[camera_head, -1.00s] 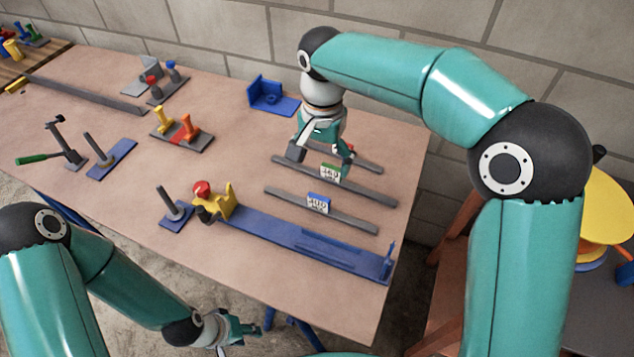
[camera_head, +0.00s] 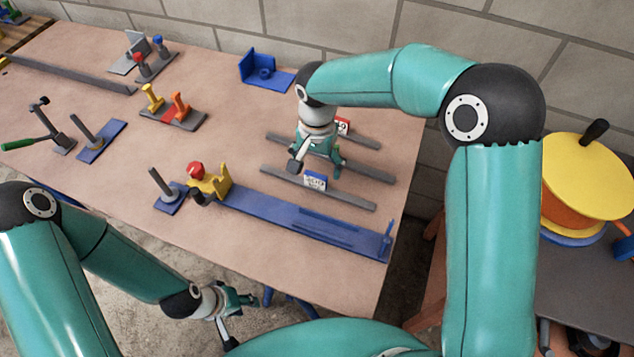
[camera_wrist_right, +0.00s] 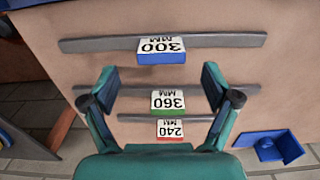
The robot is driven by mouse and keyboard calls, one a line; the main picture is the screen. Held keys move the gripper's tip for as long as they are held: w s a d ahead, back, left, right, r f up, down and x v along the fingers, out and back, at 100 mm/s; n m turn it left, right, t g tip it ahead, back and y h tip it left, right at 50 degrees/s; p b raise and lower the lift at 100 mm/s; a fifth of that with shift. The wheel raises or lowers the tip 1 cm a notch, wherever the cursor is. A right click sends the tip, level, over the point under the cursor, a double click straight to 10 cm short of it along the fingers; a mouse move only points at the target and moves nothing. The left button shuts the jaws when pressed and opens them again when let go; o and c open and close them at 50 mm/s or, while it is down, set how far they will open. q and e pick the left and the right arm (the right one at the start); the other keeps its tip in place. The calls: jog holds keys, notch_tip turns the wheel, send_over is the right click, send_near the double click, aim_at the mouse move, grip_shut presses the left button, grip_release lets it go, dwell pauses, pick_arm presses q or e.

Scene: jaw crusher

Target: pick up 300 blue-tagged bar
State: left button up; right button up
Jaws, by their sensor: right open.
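The blue-tagged bar (camera_head: 345,199) is a flat grey bar lying on the table, nearest of three parallel bars. Its white label reads 300 MM in the right wrist view, where the bar (camera_wrist_right: 225,40) lies beyond my fingertips. My right gripper (camera_head: 315,169) is open and empty, above the table between the blue-tagged bar and the green-tagged bar. My left gripper (camera_head: 243,319) is open and empty, off the table's front edge.
The red-tagged 240 bar (camera_head: 365,139) lies behind the green-tagged one. A long blue fixture (camera_head: 275,218) with a yellow clamp (camera_head: 213,182) lies in front of the bars. A blue bracket (camera_head: 264,72) stands behind. Bare table surrounds the bars' left ends.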

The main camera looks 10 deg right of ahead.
aim_at(316, 175)
jog(key=shift+s+a+f+p, duration=0.1)
jog(key=shift+f+p, duration=0.1)
jog(key=shift+f, duration=1.15)
jog(key=shift+s+a+f+p, duration=0.1)
jog(key=shift+f+p, duration=0.1)
jog(key=shift+f, duration=1.15)
jog(key=shift+r, duration=0.1)
jog(key=c, duration=1.5)
